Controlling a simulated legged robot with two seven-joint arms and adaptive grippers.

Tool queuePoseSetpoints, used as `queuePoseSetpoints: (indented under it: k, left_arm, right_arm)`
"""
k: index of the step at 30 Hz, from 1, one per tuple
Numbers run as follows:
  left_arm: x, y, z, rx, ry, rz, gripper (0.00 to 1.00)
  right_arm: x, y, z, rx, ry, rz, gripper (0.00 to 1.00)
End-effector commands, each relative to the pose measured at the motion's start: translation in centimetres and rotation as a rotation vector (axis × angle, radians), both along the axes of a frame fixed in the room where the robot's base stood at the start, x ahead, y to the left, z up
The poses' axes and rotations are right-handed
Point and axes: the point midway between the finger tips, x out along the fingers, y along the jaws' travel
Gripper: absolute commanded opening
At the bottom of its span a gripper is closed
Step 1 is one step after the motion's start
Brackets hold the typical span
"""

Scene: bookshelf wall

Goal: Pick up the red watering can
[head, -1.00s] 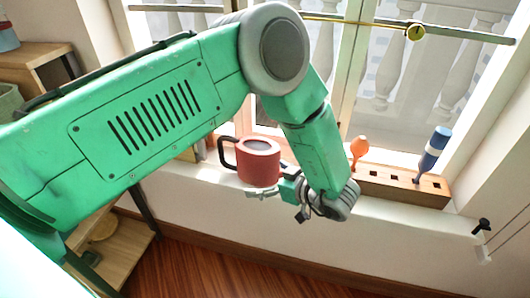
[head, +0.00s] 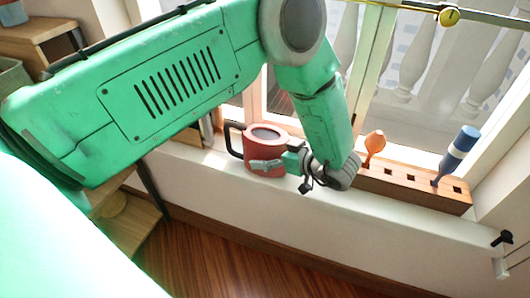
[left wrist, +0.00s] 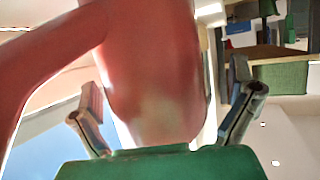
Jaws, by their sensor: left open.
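The red watering can (head: 267,150) stands upright on the white window sill, with a dark handle on its left side. My left gripper (head: 270,165) is at its right front side, and one finger overlaps the can's front in the head view. In the left wrist view, the can's red body (left wrist: 155,75) fills the middle, and a curved red part runs off to the left. The open fingers (left wrist: 165,105) stand on either side of the body. I cannot tell whether either finger touches it. My right gripper is not in view.
A wooden block (head: 410,190) with holes stands on the sill to the right, holding an orange tool (head: 374,143) and a blue-handled tool (head: 457,152). The window is behind. A wooden shelf (head: 125,225) is at lower left, beside open floor (head: 210,255).

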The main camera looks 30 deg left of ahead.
Motion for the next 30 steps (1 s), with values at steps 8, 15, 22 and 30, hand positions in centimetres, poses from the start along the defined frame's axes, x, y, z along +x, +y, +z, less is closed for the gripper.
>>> queuePoseSetpoints:
  k: [8, 15, 22, 30]
  left_arm:
    - [0.1, 1.3, -0.6, -0.002, 0.0, 0.0, 0.99]
    - [0.1, 1.4, -0.7, -0.004, 0.0, 0.0, 0.36]
    - [0.2, 1.3, -0.6, -0.002, -0.001, 0.0, 0.36]
    - [0.2, 1.3, 1.5, -0.002, -0.003, 0.0, 0.36]
  right_arm:
    - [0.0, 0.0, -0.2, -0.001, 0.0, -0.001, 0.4]
    - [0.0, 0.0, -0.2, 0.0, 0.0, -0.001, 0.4]
    - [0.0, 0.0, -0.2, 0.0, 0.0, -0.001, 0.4]
    - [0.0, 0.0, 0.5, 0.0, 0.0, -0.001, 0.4]
